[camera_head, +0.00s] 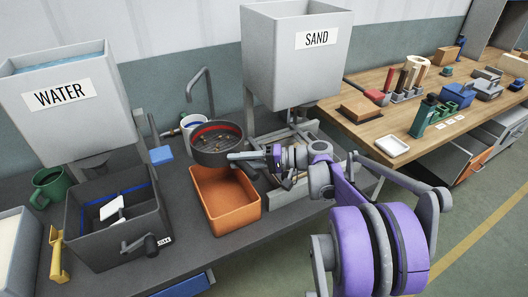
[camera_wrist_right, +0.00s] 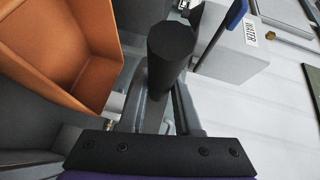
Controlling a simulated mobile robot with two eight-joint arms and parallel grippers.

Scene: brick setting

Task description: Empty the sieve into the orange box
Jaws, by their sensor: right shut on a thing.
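The sieve (camera_head: 218,154) is a round dark pan with a red band inside its rim. Small pale and yellowish bits lie in it. It is about level, above the back part of the orange box (camera_head: 226,212). My right gripper (camera_head: 242,158) is shut on the sieve's handle, on the right side of the pan. In the right wrist view the black handle (camera_wrist_right: 175,48) stands between the fingers, and the orange box (camera_wrist_right: 62,42) is at upper left. The visible floor of the orange box looks bare; its back part is hidden under the sieve. My left gripper is not in view.
A dark bin (camera_head: 120,240) with a crank stands left of the orange box, under the WATER hopper (camera_head: 60,95). The SAND hopper (camera_head: 295,60) stands behind on the right. A tap (camera_head: 200,85) and a white-and-blue cup (camera_head: 192,122) are behind the sieve.

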